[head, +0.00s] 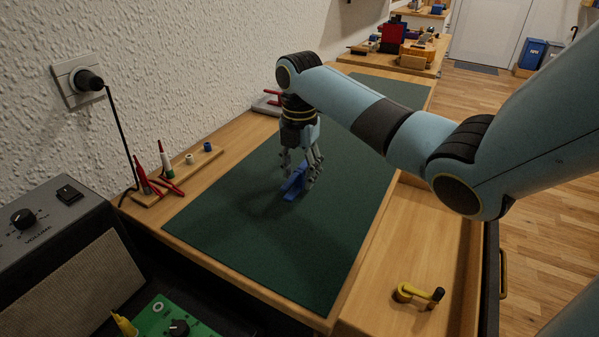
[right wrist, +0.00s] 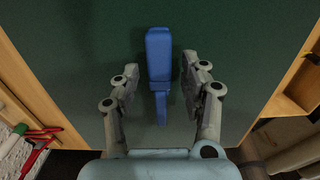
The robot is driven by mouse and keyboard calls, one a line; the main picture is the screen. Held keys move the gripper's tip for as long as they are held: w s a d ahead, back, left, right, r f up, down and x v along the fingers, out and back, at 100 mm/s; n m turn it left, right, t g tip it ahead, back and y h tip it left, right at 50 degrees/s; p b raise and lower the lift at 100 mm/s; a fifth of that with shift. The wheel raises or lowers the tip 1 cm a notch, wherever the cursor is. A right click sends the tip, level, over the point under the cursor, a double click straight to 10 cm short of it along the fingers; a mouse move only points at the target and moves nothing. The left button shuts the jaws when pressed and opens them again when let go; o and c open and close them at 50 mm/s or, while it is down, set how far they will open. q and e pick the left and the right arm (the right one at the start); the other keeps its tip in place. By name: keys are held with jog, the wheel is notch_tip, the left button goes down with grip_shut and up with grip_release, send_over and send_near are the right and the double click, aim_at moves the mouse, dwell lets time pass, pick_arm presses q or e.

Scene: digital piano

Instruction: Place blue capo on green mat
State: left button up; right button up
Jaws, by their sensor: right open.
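The blue capo (head: 294,182) lies on the green mat (head: 240,240), near the middle of the mat. In the right wrist view the blue capo (right wrist: 159,62) lies between the two fingers, with a gap on each side. My right gripper (head: 301,175) points down over the capo and is open; it also shows in the right wrist view (right wrist: 160,85). The fingers hide part of the capo in the head view. My left gripper is not in view.
A wooden rack (head: 178,176) with red tools and small cylinders stands left of the mat. A yellow and black crank-like part (head: 418,294) lies on the wood at the right. A grey amplifier (head: 60,260) stands at the left. The mat's near part is clear.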

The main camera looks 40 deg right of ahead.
aim_at(300, 170)
notch_tip(300, 170, up, 11)
jog(key=p, duration=0.1)
jog(key=shift+f, duration=0.2)
dwell(0.5)
